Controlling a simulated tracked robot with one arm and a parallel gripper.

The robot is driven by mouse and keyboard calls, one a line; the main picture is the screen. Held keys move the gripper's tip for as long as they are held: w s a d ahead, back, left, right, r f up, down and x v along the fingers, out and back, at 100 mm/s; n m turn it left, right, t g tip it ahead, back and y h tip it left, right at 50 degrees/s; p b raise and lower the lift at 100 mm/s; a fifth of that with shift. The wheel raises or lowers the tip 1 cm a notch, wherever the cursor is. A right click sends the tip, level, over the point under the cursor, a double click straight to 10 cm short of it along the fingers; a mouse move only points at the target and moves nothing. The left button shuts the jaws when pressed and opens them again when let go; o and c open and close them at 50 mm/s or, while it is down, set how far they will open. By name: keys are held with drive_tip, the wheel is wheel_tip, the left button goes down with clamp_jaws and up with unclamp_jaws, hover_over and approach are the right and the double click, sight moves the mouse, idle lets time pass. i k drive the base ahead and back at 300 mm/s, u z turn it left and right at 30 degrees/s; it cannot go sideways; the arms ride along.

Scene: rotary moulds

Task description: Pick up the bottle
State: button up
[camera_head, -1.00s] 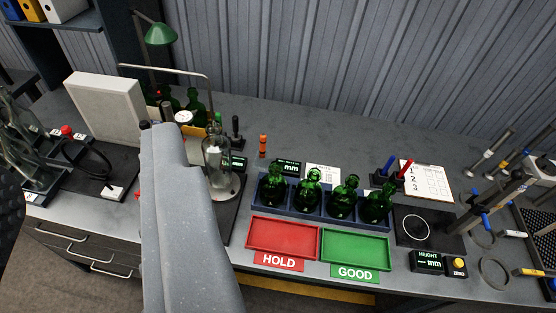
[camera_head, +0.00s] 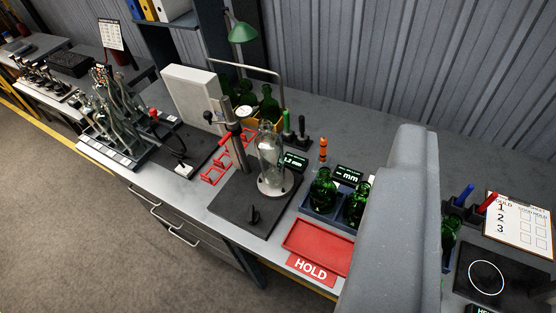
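A clear glass bottle (camera_head: 270,155) stands upright on a round plate of the dark gauge stand (camera_head: 235,207), near the middle of the view. Green bottles (camera_head: 323,188) stand in a dark blue rack (camera_head: 317,214) to its right. Another green bottle (camera_head: 450,235) shows to the right of my arm, and part of the rack is hidden behind the arm. More green bottles (camera_head: 269,103) stand at the back by a yellow holder. My grey arm link covers the right-centre of the view. My gripper's fingers do not show.
The red HOLD tray (camera_head: 318,246) lies in front of the rack. A gauge post (camera_head: 231,118) rises left of the clear bottle. Open floor lies at lower left.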

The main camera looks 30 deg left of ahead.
sight(269, 144)
drive_tip(key=z, duration=0.1)
drive_tip(key=i, duration=1)
drive_tip(key=u, duration=0.1)
